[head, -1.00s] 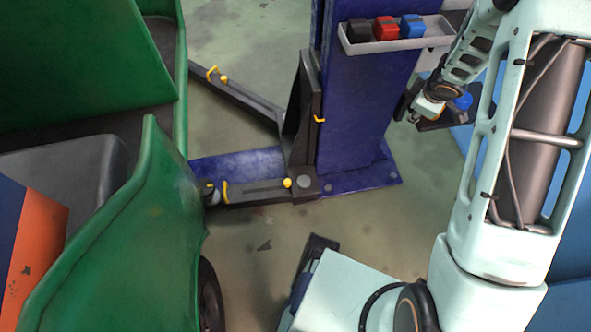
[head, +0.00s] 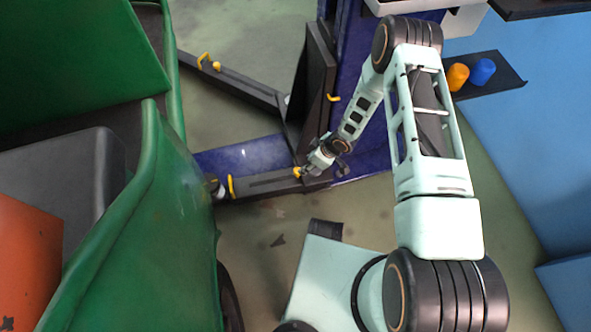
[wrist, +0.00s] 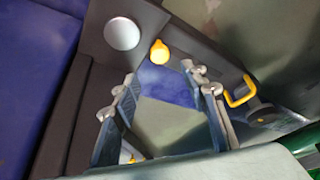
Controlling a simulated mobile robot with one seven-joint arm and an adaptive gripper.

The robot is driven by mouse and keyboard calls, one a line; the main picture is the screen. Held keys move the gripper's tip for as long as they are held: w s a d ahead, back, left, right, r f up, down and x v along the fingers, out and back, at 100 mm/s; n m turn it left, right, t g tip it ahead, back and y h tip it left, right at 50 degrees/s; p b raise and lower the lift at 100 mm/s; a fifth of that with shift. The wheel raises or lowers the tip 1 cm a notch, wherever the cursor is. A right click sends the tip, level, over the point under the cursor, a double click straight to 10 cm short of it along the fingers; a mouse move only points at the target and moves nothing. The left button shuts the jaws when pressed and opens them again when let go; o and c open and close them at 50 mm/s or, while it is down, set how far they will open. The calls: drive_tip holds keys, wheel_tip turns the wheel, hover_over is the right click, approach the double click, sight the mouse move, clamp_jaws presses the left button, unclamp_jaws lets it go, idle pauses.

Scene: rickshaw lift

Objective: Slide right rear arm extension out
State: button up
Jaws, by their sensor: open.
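The near lift arm (head: 262,184) is a dark beam low above the floor at the column's foot. A yellow handle (head: 231,187) stands near its outer end, and a yellow knob (head: 297,172) sits near its column end. My gripper (head: 308,170) is at the knob, pointing down at the arm. In the wrist view my gripper (wrist: 161,78) is open and empty. The knob (wrist: 158,52) shows just beyond and between the fingertips, with no visible contact. The yellow handle (wrist: 240,92) lies right of the fingers, beside a round pad (wrist: 263,113).
The blue column (head: 347,90) rises just behind my gripper. A second lift arm (head: 238,82) with a yellow handle reaches back left. The green rickshaw (head: 165,220) fills the left side. A dark shelf (head: 497,84) with orange and blue items is at right.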

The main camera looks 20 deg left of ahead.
drive_tip(key=b+x, duration=0.3)
drive_tip(key=x, duration=0.6)
drive_tip(key=shift+f, duration=0.15)
clamp_jaws()
